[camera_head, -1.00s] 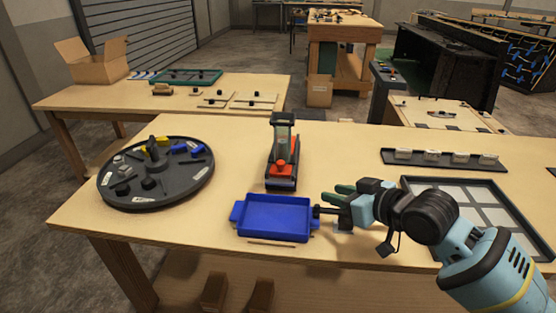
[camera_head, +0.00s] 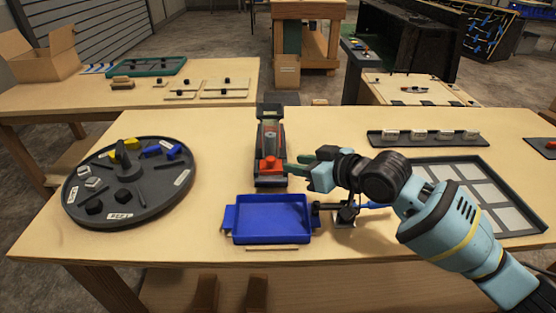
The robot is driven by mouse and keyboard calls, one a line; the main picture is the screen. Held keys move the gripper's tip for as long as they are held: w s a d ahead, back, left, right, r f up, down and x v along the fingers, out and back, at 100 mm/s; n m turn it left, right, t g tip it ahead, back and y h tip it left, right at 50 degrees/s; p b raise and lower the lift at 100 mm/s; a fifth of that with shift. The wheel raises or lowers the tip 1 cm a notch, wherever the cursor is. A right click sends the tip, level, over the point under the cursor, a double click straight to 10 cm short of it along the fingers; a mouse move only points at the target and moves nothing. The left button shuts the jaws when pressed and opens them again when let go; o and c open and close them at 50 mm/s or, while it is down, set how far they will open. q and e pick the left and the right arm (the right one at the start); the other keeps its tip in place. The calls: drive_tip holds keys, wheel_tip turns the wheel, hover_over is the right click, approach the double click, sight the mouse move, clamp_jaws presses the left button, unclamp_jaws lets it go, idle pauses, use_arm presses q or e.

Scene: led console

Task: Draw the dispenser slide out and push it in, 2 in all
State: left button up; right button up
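The dispenser (camera_head: 270,135) stands upright on the front table, with a grey body, a dark base and a red-orange slide part (camera_head: 271,165) low on its near side. How far the slide is out is hard to tell. My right gripper (camera_head: 299,168) reaches in from the right, its green fingers just right of the dispenser's lower part. Whether they touch it is unclear, and the gap between the fingers is too small to judge. My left gripper is not in view.
A blue tray (camera_head: 271,238) lies in front of the dispenser. A small dark stand (camera_head: 345,213) is below my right wrist. A round dark turntable (camera_head: 150,205) with small parts is at left. A dark-framed panel (camera_head: 505,232) and a rack (camera_head: 380,140) lie at right.

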sight(274, 161)
drive_tip(key=shift+x, duration=3.6)
clamp_jaws()
